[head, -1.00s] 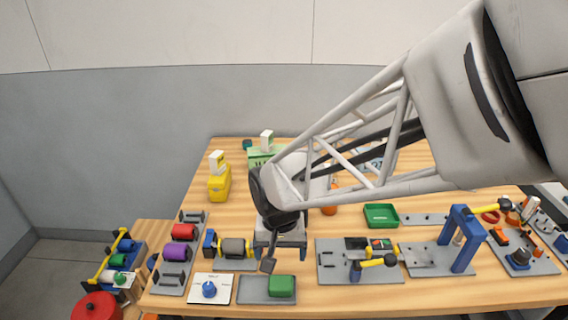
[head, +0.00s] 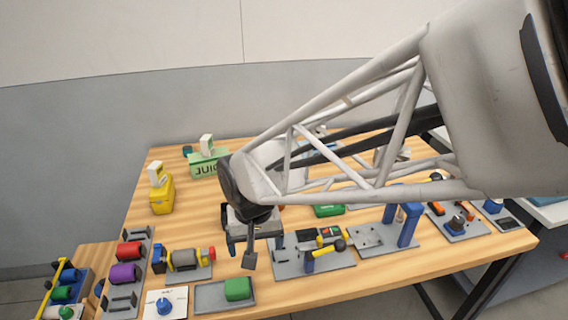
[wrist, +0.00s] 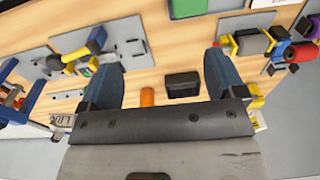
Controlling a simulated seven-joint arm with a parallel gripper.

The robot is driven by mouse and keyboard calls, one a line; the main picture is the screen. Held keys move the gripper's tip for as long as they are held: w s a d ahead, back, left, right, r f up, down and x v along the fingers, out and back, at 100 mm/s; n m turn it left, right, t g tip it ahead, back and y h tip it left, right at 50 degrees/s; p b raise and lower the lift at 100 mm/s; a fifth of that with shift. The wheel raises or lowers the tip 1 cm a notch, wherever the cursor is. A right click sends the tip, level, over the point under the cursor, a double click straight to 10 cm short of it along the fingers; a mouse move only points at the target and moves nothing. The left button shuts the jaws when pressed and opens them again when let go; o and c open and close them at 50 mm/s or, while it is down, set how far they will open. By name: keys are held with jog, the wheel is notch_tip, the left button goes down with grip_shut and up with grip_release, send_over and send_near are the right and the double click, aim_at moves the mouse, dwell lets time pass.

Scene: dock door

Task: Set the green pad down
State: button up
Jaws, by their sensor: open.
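The green pad (head: 237,289) lies in the right part of a shallow grey tray (head: 208,300) at the table's front edge. It also shows cut off at the top of the wrist view (wrist: 188,8). My gripper (head: 253,246) hangs over the table, behind and slightly right of the pad and apart from it. In the wrist view my gripper (wrist: 163,82) has its two blue-grey fingers wide apart, with nothing held between them. An orange cylinder (wrist: 147,97) and a black box (wrist: 182,84) show beyond the gap.
A white card with a blue knob (head: 165,304) is left of the tray. A motor-like fixture (head: 185,259) stands behind it. A grey plate with a yellow-handled tool (head: 320,262) is to the right. A blue arch (head: 407,226) stands farther right.

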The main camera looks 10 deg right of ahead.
jog(key=s+d+r+t, duration=0.1)
jog(key=s+d+r, duration=0.3)
jog(key=d, duration=0.3)
jog(key=s+d+r+t, duration=0.1)
jog(key=s+d+r, duration=0.3)
jog(key=s+d, duration=0.2)
jog(key=shift+d+r, duration=0.4)
jog(key=shift+d, duration=0.35)
